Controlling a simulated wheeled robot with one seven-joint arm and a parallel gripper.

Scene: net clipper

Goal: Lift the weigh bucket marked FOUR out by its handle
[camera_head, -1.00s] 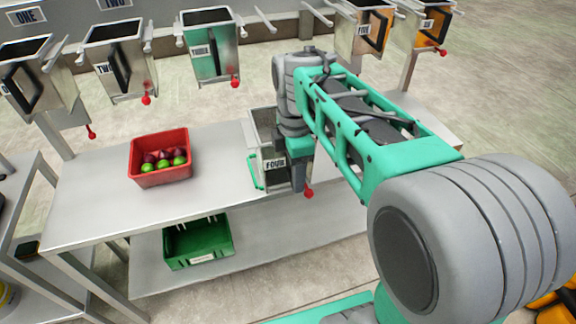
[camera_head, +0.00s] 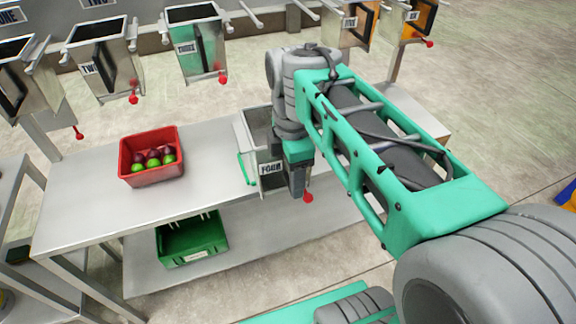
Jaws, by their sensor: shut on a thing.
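The weigh bucket marked FOUR (camera_head: 258,127) is a grey metal bucket with an open top, off the rail and over the table's front edge, right of the middle. Its label (camera_head: 270,168) faces the front. A green bar (camera_head: 243,168) shows on its left side and a red knob (camera_head: 308,197) low at its right. My gripper (camera_head: 298,181) points down at the bucket's right front side and is shut on it. The wrist hides the grasped part, so I cannot see the handle between the fingers. I cannot tell whether the bucket touches the table.
A red crate (camera_head: 124,160) with several dark and green round items stands left on the metal table (camera_head: 85,205). A green crate (camera_head: 205,255) sits on the lower shelf. Other buckets, including THREE (camera_head: 200,60) and TWO (camera_head: 112,80), hang behind, with a gap right of THREE.

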